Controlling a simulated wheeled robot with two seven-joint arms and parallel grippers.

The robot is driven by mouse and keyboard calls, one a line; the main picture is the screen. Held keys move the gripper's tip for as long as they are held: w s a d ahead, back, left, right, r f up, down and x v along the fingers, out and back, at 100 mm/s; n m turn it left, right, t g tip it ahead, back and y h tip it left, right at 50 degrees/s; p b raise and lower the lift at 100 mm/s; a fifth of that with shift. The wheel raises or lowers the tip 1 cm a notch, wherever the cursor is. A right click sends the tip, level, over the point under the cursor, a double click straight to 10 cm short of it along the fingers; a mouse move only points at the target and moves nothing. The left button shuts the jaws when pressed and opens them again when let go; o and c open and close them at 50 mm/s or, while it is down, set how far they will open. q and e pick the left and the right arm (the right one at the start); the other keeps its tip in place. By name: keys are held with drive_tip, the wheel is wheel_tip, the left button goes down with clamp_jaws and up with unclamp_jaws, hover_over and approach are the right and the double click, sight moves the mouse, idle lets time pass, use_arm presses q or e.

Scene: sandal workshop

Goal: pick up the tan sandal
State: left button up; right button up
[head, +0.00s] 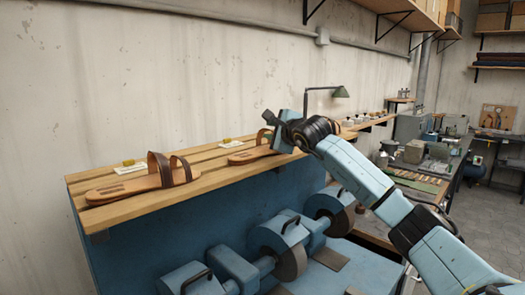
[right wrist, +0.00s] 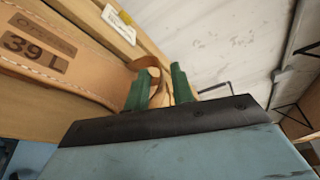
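A sandal (head: 243,156) with a light sole and tan-brown straps lies on the slatted wooden shelf, beside my right gripper (head: 278,128). In the right wrist view the sandal's insole (right wrist: 70,62) bears a dark label reading "39 L". The green fingers of my right gripper (right wrist: 158,85) stand apart there, with part of a brown strap (right wrist: 146,64) showing between and behind them. I cannot tell whether they touch the strap. A second sandal (head: 128,184) with darker brown straps lies farther left on the shelf. My left gripper is not in view.
The wooden shelf (head: 205,172) runs along the wall above blue grinding machines (head: 275,238). Small cards with yellow items (head: 130,166) lie behind the sandals. A workbench (head: 420,185) is at the right.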

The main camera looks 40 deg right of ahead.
sight(271, 151)
clamp_jaws()
wheel_tip(271, 151, up, 10)
drive_tip(key=shift+b, duration=0.35)
idle(0.5)
drive_tip(key=shift+c, duration=1.9)
unclamp_jaws()
clamp_jaws()
